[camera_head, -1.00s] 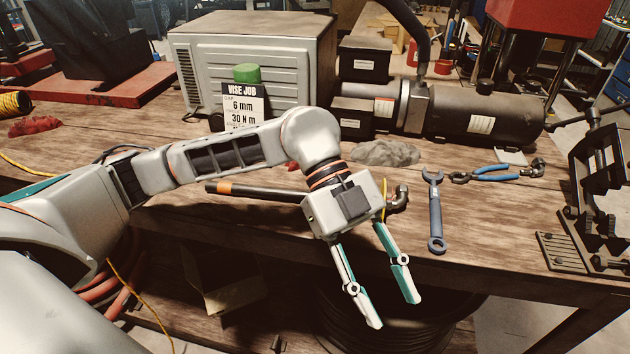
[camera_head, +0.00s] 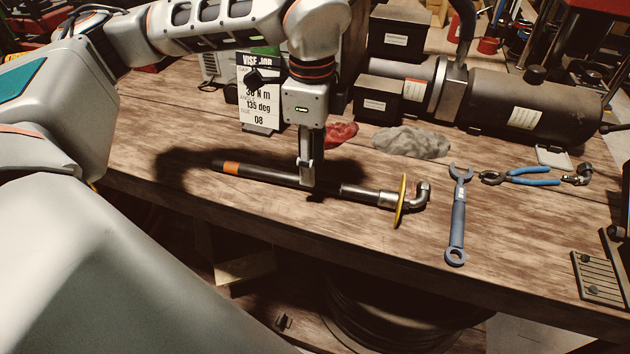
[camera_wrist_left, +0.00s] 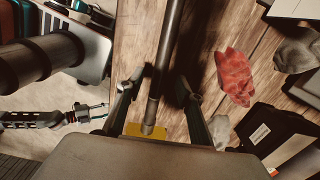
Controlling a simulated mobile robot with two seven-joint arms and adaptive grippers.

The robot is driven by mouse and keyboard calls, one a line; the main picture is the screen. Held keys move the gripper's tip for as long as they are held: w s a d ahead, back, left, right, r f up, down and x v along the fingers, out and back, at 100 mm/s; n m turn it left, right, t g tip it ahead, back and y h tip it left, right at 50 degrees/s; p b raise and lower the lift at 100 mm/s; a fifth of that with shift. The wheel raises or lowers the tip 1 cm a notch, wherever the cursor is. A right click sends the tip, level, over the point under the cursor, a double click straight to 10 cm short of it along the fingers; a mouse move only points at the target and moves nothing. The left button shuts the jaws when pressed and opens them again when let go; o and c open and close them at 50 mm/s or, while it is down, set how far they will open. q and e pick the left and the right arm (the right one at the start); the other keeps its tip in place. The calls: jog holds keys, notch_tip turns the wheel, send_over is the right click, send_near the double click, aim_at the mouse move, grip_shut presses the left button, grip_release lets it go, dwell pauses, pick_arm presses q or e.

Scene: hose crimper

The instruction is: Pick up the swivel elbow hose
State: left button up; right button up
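The swivel elbow hose (camera_head: 262,175) lies on the wooden bench. It is a black tube with an orange band at its left end, a metal elbow (camera_head: 420,194) at its right end and a yellow disc (camera_head: 402,200) by the elbow. My left gripper (camera_head: 307,178) points down over the middle of the hose. In the left wrist view, the left gripper's fingers (camera_wrist_left: 160,100) stand apart on either side of the hose (camera_wrist_left: 168,50), with gaps. What seems to be my right gripper (camera_wrist_left: 93,113) shows off the bench there; its finger state is unclear.
A blue wrench (camera_head: 457,215) and blue-handled pliers (camera_head: 525,177) lie right of the hose. A red cloth (camera_head: 341,134), a grey cloth (camera_head: 412,142) and a sign card (camera_head: 258,95) are behind it. The bench front is clear.

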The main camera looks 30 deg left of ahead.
pick_arm(q)
jog(key=shift+f, duration=2.2)
jog(key=shift+d, duration=0.1)
grip_shut()
jog(key=shift+w+r, duration=0.1)
jog(key=shift+r, duration=0.05)
notch_tip(320, 180, up, 20)
jog(key=shift+p, duration=0.45)
